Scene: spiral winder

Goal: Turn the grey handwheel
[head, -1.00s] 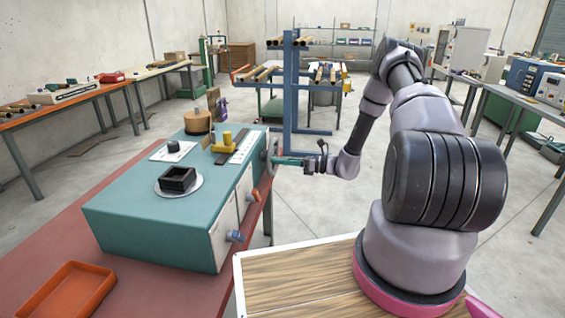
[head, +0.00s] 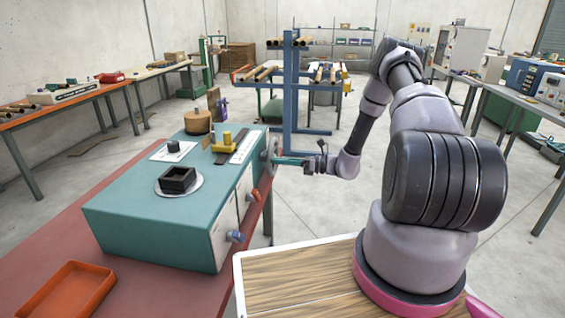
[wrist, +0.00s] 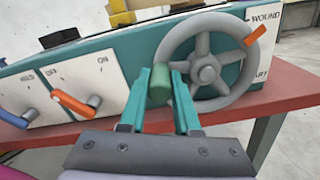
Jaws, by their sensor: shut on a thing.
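The grey handwheel (wrist: 167,66) is on the side face of the teal machine (wrist: 120,55), with spokes around a central hub. An orange pointer (wrist: 255,35) is at the wheel's upper right, just below the word WOUND.
An orange switch lever (wrist: 75,104) and a blue one (wrist: 12,117) sit left of the wheel on the same panel. The machine stands on a red table (head: 50,235) with an orange tray (head: 70,290). A blue rack (head: 288,95) stands behind. Floor right of the wheel is clear.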

